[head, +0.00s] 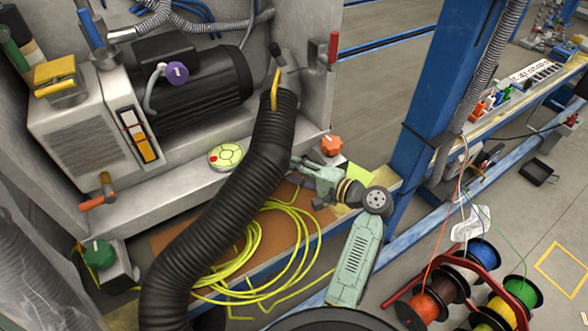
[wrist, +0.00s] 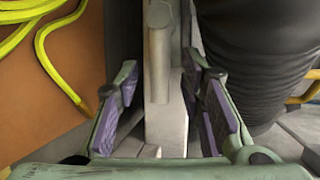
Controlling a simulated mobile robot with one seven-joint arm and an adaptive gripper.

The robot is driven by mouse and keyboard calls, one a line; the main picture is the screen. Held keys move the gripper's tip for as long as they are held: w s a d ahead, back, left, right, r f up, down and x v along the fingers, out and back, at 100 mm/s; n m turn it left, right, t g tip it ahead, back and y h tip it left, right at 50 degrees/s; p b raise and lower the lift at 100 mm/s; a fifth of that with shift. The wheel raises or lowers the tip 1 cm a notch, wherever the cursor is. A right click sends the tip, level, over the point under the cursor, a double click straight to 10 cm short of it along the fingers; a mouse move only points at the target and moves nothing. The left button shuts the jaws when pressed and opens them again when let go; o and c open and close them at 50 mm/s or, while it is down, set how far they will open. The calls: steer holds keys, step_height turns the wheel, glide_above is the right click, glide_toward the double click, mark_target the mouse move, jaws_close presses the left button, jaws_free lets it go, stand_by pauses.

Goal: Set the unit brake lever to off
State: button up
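My gripper (head: 296,166) reaches left toward the front edge of the grey unit, beside the black hose, which hides part of its fingertips. In the wrist view my gripper (wrist: 163,85) is open. A plain grey bar with a rounded end (wrist: 158,50) shows between its fingers, with visible gaps on both sides. I cannot tell whether this bar is the brake lever. Handles on the unit include a red upright one (head: 333,47), an orange one (head: 97,195) at lower left and a yellow one (head: 275,88) by the hose top. None has a readable label.
The thick black corrugated hose (head: 225,215) runs close beside my gripper; it also fills the wrist view's right (wrist: 255,60). A yellow cable coil (head: 250,245) lies below. An orange knob (head: 331,145) and a blue post (head: 425,100) stand near. Cable reels (head: 430,303) are at lower right.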

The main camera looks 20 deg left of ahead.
steer(key=shift+w+a, duration=0.1)
steer(key=shift+a, duration=0.05)
steer(key=shift+c, duration=0.2)
jaws_close()
stand_by(0.7)
